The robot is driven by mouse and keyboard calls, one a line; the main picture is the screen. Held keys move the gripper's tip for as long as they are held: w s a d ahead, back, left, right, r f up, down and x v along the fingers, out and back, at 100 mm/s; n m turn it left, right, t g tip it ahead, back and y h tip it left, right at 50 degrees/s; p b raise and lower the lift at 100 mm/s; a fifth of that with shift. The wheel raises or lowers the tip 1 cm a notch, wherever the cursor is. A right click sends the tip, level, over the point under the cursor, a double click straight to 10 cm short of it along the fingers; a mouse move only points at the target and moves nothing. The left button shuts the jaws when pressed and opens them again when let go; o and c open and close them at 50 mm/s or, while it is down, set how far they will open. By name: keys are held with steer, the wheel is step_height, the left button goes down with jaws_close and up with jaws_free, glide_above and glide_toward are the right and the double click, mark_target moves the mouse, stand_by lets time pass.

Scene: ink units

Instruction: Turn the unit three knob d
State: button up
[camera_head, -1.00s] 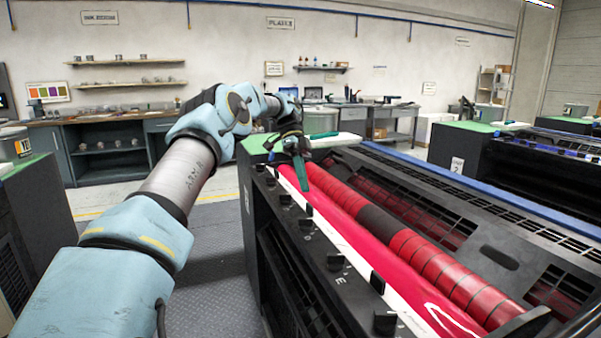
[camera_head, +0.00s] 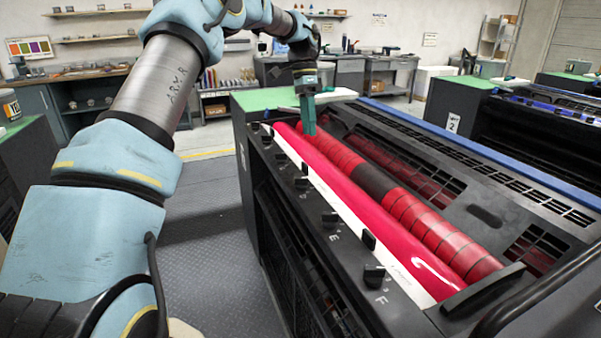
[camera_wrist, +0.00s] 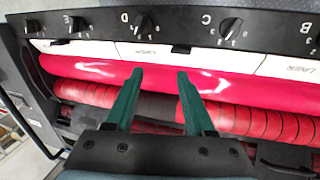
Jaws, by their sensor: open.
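Knob D (camera_wrist: 143,25) is a small black knob beside a white letter D on the black rail, near the top middle of the wrist view. It also shows on the near unit's rail in the head view (camera_head: 301,184), small and with its letter unreadable. My gripper (camera_wrist: 160,75) is open, with two green fingers apart and nothing between them. It is over the red sheet and rollers, beside the rail, and its fingers point toward the D part of the rail. In the head view my gripper (camera_head: 309,130) hangs over the far part of the rollers. The fingers are apart from the knob.
Knob C (camera_wrist: 230,28) and knob E (camera_wrist: 77,24) flank knob D on the same rail. Knob F (camera_head: 374,273) is nearest in the head view. Small black tabs stand along the white strip. Another unit marked 2 (camera_head: 453,123) stands at the back right.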

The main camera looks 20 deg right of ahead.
steer(key=shift+o, duration=1.4)
steer(key=s+n+t, duration=0.1)
steer(key=n, duration=0.1)
steer(key=s+a+n+t, duration=0.1)
steer(key=s+n, duration=0.1)
steer(key=s+n+t+b, duration=0.1)
steer(key=n, duration=0.1)
steer(key=shift+s+a+r+t, duration=0.3)
steer(key=shift+r, duration=0.1)
steer(key=n+t+h, duration=0.2)
steer(key=n+t, duration=0.1)
steer(key=n, duration=0.5)
glide_toward(301, 179)
steer(key=x, duration=0.8)
steer(key=shift+f, duration=0.2)
steer(key=shift+t, duration=0.3)
steer(key=shift+c, duration=0.2)
jaws_close()
